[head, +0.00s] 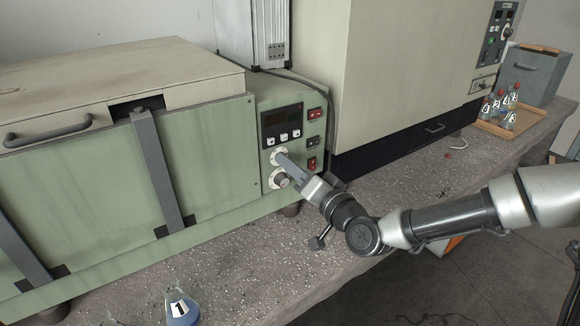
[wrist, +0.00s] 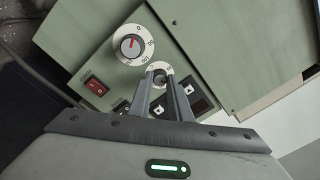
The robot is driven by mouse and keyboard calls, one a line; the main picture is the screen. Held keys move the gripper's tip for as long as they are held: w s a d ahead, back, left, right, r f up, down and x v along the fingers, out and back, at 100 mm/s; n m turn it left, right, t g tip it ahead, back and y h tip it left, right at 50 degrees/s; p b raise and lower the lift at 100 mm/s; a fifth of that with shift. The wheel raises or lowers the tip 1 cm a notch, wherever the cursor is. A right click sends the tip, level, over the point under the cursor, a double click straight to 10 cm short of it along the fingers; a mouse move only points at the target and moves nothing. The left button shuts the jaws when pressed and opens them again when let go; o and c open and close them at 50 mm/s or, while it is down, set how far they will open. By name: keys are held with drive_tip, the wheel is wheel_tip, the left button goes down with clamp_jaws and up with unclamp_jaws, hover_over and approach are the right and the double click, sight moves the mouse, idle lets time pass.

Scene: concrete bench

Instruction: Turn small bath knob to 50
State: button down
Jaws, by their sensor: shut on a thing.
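The small bath knob (wrist: 159,77) is on the green bath's control panel, between my fingers in the wrist view. In the head view its pale dial (head: 277,155) is the upper of two, just under the display, and my fingers hide much of the knob. My gripper (head: 284,159) is shut on the small knob; its fingers also show in the wrist view (wrist: 160,76). The small dial's scale is partly covered, so its setting cannot be read. The green bath (head: 85,195) stands on the concrete bench.
A larger knob (head: 280,180) sits just below; it also shows in the wrist view (wrist: 130,45) with a red mark. Red switches (head: 314,113) line the panel's right side. A flask marked 1 (head: 181,309) stands in front. A beige cabinet (head: 400,70) stands behind right.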

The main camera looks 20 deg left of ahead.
drive_tip(key=shift+r, duration=0.15)
drive_tip(key=c, duration=1.6)
unclamp_jaws()
drive_tip(key=shift+c, duration=0.2)
drive_tip(key=p+v, duration=1.2)
drive_tip(key=v, duration=0.5)
drive_tip(key=shift+s+p, duration=0.15)
drive_tip(key=shift+p, duration=0.2)
drive_tip(key=shift+f, duration=0.2)
